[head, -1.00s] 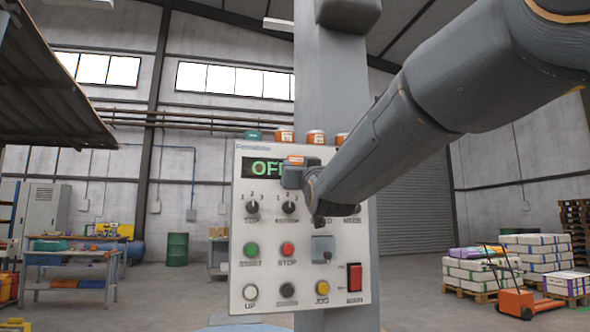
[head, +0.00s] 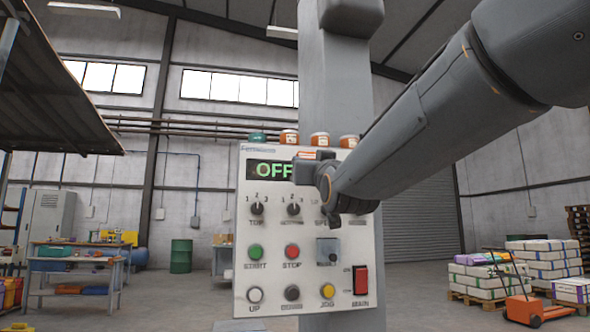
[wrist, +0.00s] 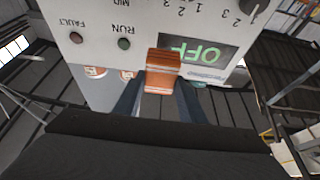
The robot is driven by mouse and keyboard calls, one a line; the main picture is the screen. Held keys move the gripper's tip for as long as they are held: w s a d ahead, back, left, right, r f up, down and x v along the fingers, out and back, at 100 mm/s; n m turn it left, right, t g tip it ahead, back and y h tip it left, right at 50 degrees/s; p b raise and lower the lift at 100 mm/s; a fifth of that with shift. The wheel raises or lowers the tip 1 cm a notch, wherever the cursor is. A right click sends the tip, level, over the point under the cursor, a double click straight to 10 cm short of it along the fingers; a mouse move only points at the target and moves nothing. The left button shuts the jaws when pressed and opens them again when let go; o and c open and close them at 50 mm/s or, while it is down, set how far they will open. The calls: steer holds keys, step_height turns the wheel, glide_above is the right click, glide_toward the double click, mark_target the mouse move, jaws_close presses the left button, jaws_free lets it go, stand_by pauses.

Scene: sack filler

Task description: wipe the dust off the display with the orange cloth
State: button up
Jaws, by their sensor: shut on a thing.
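The display (head: 266,172) is a dark window with green "OFF" letters at the top left of the grey control panel (head: 274,222). In the upside-down wrist view, the display (wrist: 212,50) shows beside the cloth. My gripper (head: 312,168) is at the display's right end and hides that part. The gripper (wrist: 160,92) is shut on the orange cloth (wrist: 162,70), a folded block with pale bands, between its fingers. In the head view only a small strip of the cloth (head: 307,154) shows. The cloth is at or close to the panel face; contact and remaining dust cannot be made out.
Knobs, a green start button (head: 255,252), a red stop button (head: 292,252) and a red main switch (head: 361,279) sit below the display. Several small jars (head: 320,139) stand on the panel's top edge. A grey column (head: 335,90) rises behind. The floor in front of the panel is not visible.

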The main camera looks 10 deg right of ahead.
mark_target(308, 157)
steer(key=shift+s, duration=0.15)
steer(key=s+p, duration=0.2)
steer(key=shift+s+r, duration=0.15)
steer(key=shift+s, duration=0.25)
steer(key=shift+f, duration=0.2)
stand_by(0.4)
